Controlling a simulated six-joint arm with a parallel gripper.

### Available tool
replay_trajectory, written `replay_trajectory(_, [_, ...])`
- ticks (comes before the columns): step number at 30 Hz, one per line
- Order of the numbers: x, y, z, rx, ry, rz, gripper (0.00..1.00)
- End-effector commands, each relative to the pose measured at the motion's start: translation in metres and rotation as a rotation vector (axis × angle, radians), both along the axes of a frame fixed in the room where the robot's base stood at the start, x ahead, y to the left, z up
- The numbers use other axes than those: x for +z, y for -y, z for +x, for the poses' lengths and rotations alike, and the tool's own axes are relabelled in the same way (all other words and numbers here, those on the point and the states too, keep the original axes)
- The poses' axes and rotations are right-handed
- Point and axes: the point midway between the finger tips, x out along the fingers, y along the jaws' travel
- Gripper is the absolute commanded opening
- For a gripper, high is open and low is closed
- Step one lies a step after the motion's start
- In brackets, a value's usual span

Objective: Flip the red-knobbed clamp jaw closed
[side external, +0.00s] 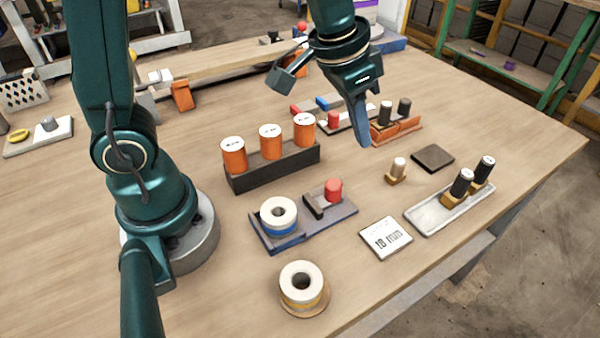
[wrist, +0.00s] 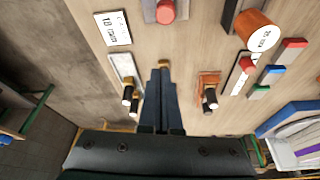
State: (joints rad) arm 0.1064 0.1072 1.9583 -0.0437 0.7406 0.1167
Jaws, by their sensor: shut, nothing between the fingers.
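A blue clamp fixture (side external: 283,236) sits mid-table in the side view. A white ring-shaped spool with a blue band (side external: 279,214) stands on its left part. A dark jaw with a red knob (side external: 333,189) is on its right part, apart from the spool. The red knob (wrist: 166,12) shows at the top edge of the wrist view, and the rest of the fixture is mostly out of that frame. My gripper (side external: 365,140) is shut and empty, pointing down above the table, behind and right of the knob. Its fingers (wrist: 160,78) also show in the wrist view.
A dark rack (side external: 275,172) with orange cylinders is left of my gripper. A small peg on a wooden block (side external: 397,171), a dark pad (side external: 433,158), a grey tray (side external: 425,222) and a marked card (side external: 386,238) lie right. Another spool (side external: 302,285) stands in front.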

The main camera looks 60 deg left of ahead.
Motion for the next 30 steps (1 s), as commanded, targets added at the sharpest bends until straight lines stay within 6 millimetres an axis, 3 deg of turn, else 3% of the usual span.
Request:
replay_trajectory(9, [-0.052,0.004,0.016,0.0,-0.007,0.0,0.0])
replay_trajectory(18, [-0.089,0.006,0.029,0.0,-0.005,0.001,0.0])
replay_trajectory(30, [-0.085,-0.001,-0.005,0.001,0.0,0.001,0.0])
